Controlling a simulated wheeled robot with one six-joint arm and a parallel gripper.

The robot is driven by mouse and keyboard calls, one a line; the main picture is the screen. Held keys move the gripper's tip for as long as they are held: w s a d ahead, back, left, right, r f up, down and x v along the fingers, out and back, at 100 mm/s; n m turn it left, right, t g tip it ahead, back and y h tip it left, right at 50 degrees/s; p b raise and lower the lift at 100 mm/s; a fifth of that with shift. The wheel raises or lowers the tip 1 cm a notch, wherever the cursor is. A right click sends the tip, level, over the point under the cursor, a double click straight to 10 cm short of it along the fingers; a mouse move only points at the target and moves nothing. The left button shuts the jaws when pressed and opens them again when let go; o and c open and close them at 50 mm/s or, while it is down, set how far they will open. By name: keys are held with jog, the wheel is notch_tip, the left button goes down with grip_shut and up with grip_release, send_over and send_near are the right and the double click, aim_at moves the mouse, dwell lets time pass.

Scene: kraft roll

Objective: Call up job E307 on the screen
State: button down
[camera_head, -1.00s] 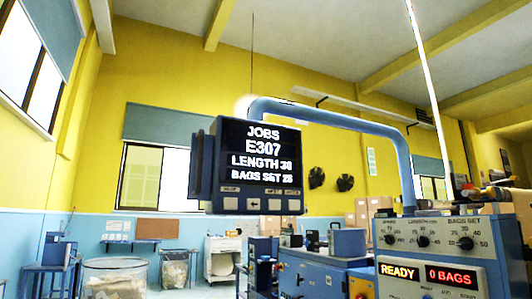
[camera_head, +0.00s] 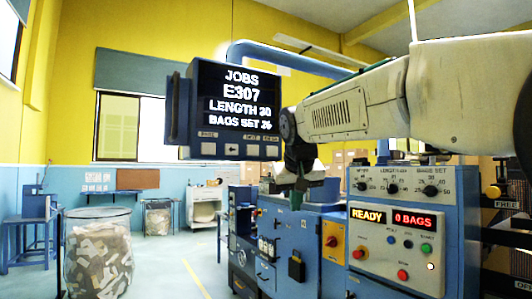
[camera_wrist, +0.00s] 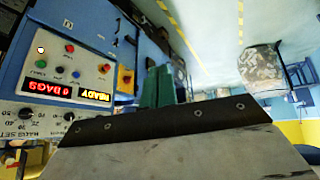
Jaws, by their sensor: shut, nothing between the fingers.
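The blue-framed screen (camera_head: 228,108) hangs from a blue bent tube in the head view. It reads JOBS, E307, a LENGTH line and a BAGS SET line; the last digits are blurred. A row of pale buttons (camera_head: 230,149) runs along its lower edge, with small labels I cannot read fully. My gripper (camera_head: 297,198) is below and to the right of the screen, pointing down and apart from it. In the wrist view its green fingers (camera_wrist: 157,88) are together with nothing between them.
The blue machine's control panel (camera_head: 400,235) stands at right with dials, coloured buttons and a lit READY, 0 BAGS display. It also shows upside down in the wrist view (camera_wrist: 62,65). A clear bin of scraps (camera_head: 97,255) stands at left. Floor between them is free.

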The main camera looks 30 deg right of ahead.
aim_at(277, 147)
jog(key=w+d+r+m+t+h, duration=0.1)
jog(key=w+d+r, duration=0.1)
jog(key=r, duration=0.5)
jog(key=w+d+r+t+h, duration=0.1)
jog(key=w+d+r+t, duration=0.1)
jog(key=r, duration=0.5)
jog(key=shift+w+r+m, duration=0.3)
jog(key=shift+w+m, duration=0.1)
jog(key=shift+w, duration=0.25)
jog(key=shift+w, duration=4.4)
jog(key=shift+w, duration=0.1)
jog(key=shift+w, duration=0.3)
